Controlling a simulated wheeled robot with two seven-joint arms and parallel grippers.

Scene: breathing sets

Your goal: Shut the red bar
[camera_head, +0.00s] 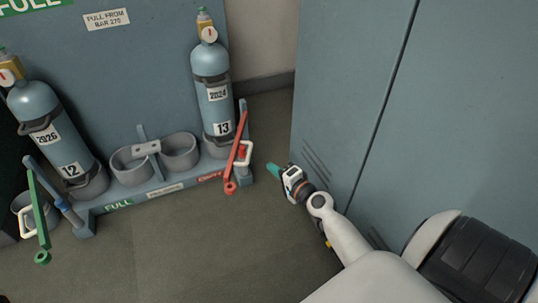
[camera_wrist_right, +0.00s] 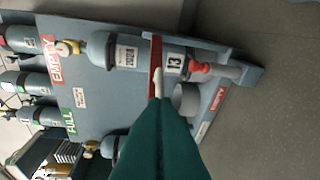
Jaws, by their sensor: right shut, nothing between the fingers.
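The red bar (camera_head: 237,150) is a slim lever with a white loop handle (camera_head: 243,153), at the right end of the cylinder rack. It stands tilted in front of cylinder 13 (camera_head: 216,105), its rounded red lower end near the floor. In the right wrist view the red bar (camera_wrist_right: 156,57) shows just beyond my fingertips, partly hidden by them. My right gripper (camera_head: 273,170) has teal fingers, shut and empty, a little right of the bar. Whether it touches the handle cannot be told. My left gripper is not in view.
A blue rack (camera_head: 150,197) holds cylinder 13 and cylinder 12 (camera_head: 50,130), with empty ring holders (camera_head: 130,165) between. A green bar (camera_head: 38,215) is at its left end. Blue cabinet doors (camera_head: 345,90) stand close on the right. The floor in front is clear.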

